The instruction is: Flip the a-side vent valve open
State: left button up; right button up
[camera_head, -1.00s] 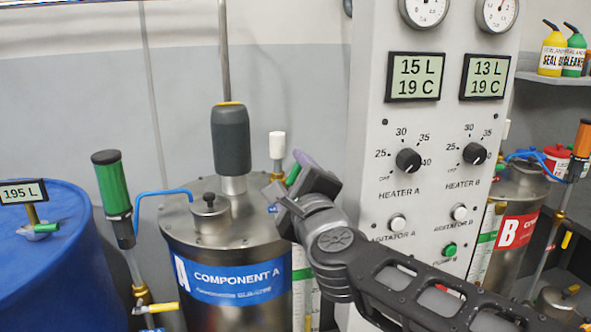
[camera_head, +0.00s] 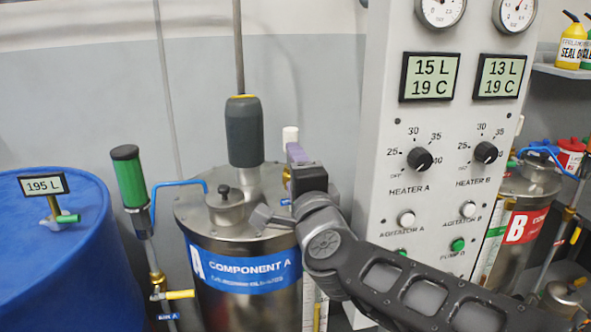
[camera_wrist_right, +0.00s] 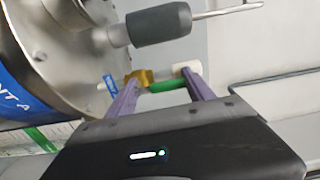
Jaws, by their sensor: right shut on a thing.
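The a-side vent valve is on the lid of the steel Component A tank (camera_head: 262,305). Its white cap (camera_head: 290,133) shows above my right gripper (camera_head: 294,160) in the head view, and the gripper hides most of the rest. In the right wrist view, the brass valve body (camera_wrist_right: 139,77), white cap (camera_wrist_right: 186,68) and green lever (camera_wrist_right: 168,85) are at the fingertips. My right gripper (camera_wrist_right: 163,79) has its purple fingers on either side of the green lever and is shut on it. The exact lever angle is hard to tell. My left gripper is not in view.
The dark agitator motor (camera_head: 244,132) stands on the lid just left of the gripper. The grey control panel (camera_head: 372,150) rises close on the right. A green-handled pump (camera_head: 130,180) and a blue drum (camera_head: 75,265) stand at the left.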

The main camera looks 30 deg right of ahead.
jog(key=o, duration=1.4)
jog(key=shift+c, duration=0.2)
jog(key=p+v, duration=0.1)
jog(key=v, duration=0.6)
jog(key=shift+s+a+p, duration=0.15)
jog(key=shift+s+p, duration=0.15)
jog(key=shift+s, duration=0.1)
